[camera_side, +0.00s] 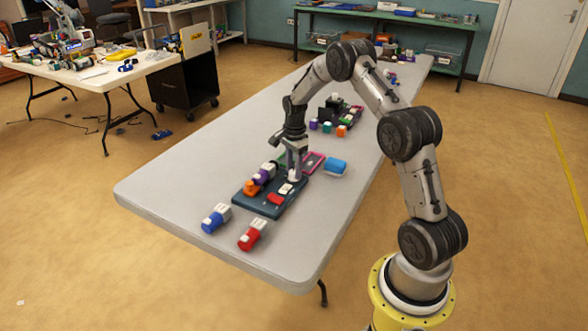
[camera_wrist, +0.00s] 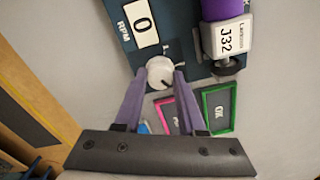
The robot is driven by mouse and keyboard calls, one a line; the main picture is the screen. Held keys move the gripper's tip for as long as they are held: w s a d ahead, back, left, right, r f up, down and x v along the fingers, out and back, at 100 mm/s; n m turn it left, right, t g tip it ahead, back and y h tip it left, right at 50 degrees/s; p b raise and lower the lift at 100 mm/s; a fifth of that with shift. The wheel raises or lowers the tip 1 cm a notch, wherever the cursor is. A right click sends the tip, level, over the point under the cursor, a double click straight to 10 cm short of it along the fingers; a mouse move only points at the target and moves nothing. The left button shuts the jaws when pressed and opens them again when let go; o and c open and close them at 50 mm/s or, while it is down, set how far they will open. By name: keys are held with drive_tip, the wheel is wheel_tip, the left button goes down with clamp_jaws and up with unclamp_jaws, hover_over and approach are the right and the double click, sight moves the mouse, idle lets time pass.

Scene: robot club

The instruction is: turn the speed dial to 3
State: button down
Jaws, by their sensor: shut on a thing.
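The speed dial is a small pale round knob (camera_wrist: 160,72) on a dark blue panel (camera_wrist: 184,58). Beside it a white display (camera_wrist: 141,22) reads 0, with the label RPM. My gripper (camera_wrist: 164,76) is shut on the knob, one purple finger on each side of it. A dark pointer line shows on the knob's face; the scale numbers around it are not readable. In the side view my gripper (camera_side: 293,178) points down at the far end of the panel (camera_side: 264,210), and the knob is hidden there.
A purple motor (camera_side: 263,176) and an orange one (camera_side: 251,187) sit on the panel. Blue (camera_side: 216,218) and red (camera_side: 252,236) motors lie in front. A green-framed OK tray (camera_wrist: 219,109), a pink-framed tray (camera_side: 313,162) and a blue object (camera_side: 335,166) lie beyond.

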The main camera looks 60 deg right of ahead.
sight(294, 172)
drive_tip(key=shift+d+r, duration=0.1)
drive_tip(key=c, duration=0.5)
unclamp_jaws()
wheel_tip(294, 172, up, 14)
idle(0.4)
